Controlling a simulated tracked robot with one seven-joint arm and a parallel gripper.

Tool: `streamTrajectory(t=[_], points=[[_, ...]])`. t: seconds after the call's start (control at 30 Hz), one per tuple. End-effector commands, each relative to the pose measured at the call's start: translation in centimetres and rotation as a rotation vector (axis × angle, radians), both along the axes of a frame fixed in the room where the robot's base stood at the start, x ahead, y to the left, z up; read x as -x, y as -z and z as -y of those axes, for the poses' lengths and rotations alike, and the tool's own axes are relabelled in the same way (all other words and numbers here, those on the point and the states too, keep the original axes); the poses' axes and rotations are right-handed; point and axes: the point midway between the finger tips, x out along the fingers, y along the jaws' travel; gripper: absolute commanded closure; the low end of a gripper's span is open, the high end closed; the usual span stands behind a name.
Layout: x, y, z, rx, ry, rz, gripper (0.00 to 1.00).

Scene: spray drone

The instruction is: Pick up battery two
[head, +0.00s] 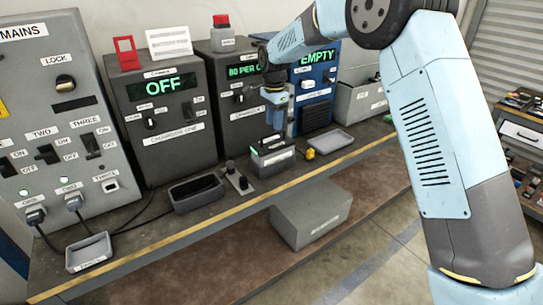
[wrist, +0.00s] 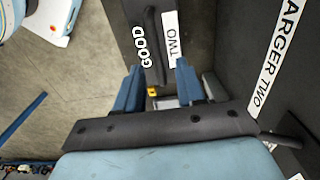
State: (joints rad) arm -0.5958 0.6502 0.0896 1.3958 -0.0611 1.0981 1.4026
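Battery two (head: 272,162) is a dark grey block with a pale label and a small green light. It stands on the bench in front of the middle charger (head: 238,100). In the wrist view its top (wrist: 185,60) shows a dark raised handle and labels reading "GOOD" and "TWO". My gripper (head: 281,122) points down just above the battery. In the wrist view the blue fingers of my gripper (wrist: 158,86) are apart, with the handle's end showing between them. I cannot tell whether they touch it.
Charger one (head: 165,110) reads OFF; the blue charger (head: 315,85) reads EMPTY. A dark tray (head: 196,192), a switch plate (head: 238,181), a grey tray (head: 330,141) and a small yellow object (head: 310,154) lie nearby. A grey box (head: 312,212) sits on the lower shelf.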

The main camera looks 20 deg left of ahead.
Motion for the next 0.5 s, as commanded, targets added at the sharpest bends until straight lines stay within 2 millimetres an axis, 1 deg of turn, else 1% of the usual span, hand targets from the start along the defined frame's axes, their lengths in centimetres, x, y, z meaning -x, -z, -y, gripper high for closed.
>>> streamTrajectory(t=[0.17, 0.4, 0.5], points=[[0.1, 1.0, 0.0, 0.001, 0.000, -0.002, 0.61], [0.4, 4.1, -0.1, 0.001, 0.001, -0.002, 0.61], [0.4, 5.1, -0.1, 0.000, 0.000, -0.001, 0.61]])
